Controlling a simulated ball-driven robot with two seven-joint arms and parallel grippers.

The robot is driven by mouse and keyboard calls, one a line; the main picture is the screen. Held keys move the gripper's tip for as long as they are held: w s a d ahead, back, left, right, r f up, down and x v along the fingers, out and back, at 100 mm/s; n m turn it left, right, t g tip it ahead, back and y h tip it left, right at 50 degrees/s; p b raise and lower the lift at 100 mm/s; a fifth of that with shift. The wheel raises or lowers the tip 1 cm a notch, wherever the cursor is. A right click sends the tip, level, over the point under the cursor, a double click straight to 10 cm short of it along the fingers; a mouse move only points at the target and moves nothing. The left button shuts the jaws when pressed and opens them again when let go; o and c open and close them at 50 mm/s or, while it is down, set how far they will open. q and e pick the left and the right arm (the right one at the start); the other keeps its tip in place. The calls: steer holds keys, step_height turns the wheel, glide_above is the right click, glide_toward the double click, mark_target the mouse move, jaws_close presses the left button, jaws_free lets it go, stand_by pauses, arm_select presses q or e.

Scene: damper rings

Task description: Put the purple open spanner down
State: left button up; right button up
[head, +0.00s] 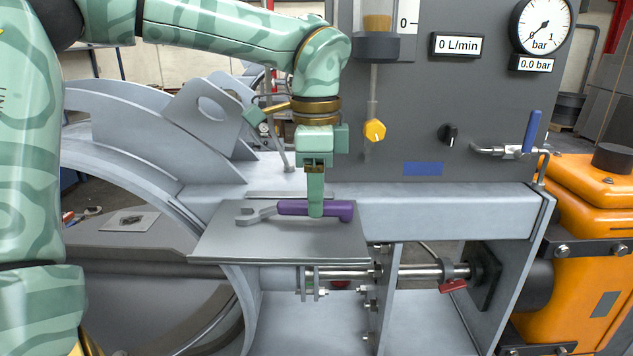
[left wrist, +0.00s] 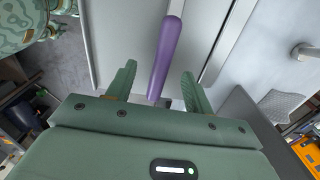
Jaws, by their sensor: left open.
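The purple open spanner (head: 313,208) lies flat on a grey plate (head: 270,247), its grey open jaw to the left and its purple handle to the right. My left gripper (head: 315,212) points straight down over the handle. In the left wrist view the left gripper (left wrist: 158,85) is open, with one finger on each side of the purple spanner handle (left wrist: 165,60) and a gap to both. The near finger hides part of the handle in the head view. My right gripper is not in view.
Behind the plate stands a grey panel with a yellow knob (head: 374,130), a black knob (head: 448,134), a pressure gauge (head: 542,25) and a blue-handled valve (head: 530,131). An orange machine (head: 590,210) stands at the right. The plate's front part is bare.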

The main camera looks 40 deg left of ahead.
arm_select(q)
step_height(320, 180, up, 16)
steer(key=p, duration=0.3)
steer(key=shift+r, duration=0.15)
steer(key=shift+a, duration=0.1)
stand_by(0.6)
